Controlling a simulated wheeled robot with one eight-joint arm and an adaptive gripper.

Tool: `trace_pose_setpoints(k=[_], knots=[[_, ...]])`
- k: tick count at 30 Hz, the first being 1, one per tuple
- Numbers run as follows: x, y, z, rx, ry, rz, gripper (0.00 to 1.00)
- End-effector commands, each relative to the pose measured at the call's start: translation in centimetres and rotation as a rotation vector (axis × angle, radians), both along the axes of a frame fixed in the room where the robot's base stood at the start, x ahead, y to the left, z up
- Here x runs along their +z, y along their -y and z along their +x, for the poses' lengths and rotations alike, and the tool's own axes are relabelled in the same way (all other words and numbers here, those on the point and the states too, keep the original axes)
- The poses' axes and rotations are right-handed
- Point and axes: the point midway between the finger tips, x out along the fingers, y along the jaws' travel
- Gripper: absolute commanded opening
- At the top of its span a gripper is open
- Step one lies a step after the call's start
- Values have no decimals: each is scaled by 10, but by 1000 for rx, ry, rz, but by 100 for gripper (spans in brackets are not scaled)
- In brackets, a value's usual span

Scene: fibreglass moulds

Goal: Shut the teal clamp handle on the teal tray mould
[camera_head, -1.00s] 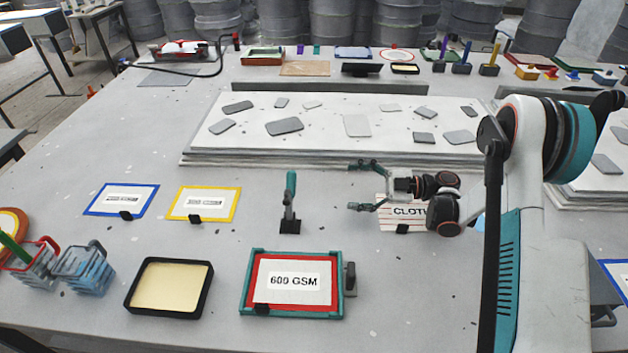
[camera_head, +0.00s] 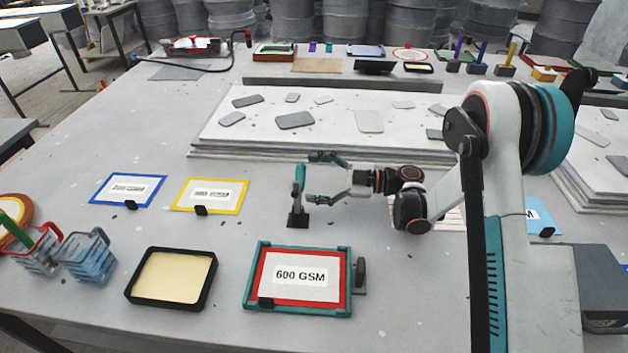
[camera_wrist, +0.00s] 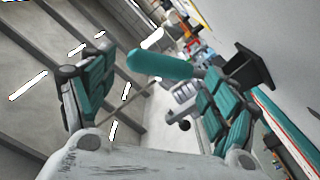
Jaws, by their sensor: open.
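The teal clamp handle (camera_head: 299,178) stands upright on its black base (camera_head: 298,220), behind the teal tray mould (camera_head: 248,278). The mould is a teal frame with a red-bordered "600 GSM" card in it. My gripper (camera_head: 309,177) is open, just right of the handle, with its fingertips pointing left at handle height. In the wrist view, the handle (camera_wrist: 160,65) lies across the space between my spread fingers (camera_wrist: 150,80), with the black base at upper right. I cannot tell whether a finger touches the handle.
A black-rimmed cream tray (camera_head: 209,288) is left of the mould, with wire baskets (camera_head: 85,262) further left. Blue (camera_head: 152,190) and yellow (camera_head: 236,197) framed cards lie left of the clamp. A low white slab (camera_head: 290,145) lies behind it.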

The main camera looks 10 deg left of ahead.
Motion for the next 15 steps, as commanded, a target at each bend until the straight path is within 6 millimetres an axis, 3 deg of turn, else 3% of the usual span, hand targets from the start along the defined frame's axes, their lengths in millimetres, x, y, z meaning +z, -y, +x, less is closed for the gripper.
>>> trace_pose_setpoints(k=[9,15], knots=[[0,-2,0,0,0,0,80],[0,-2,0,0,0,0,35]])
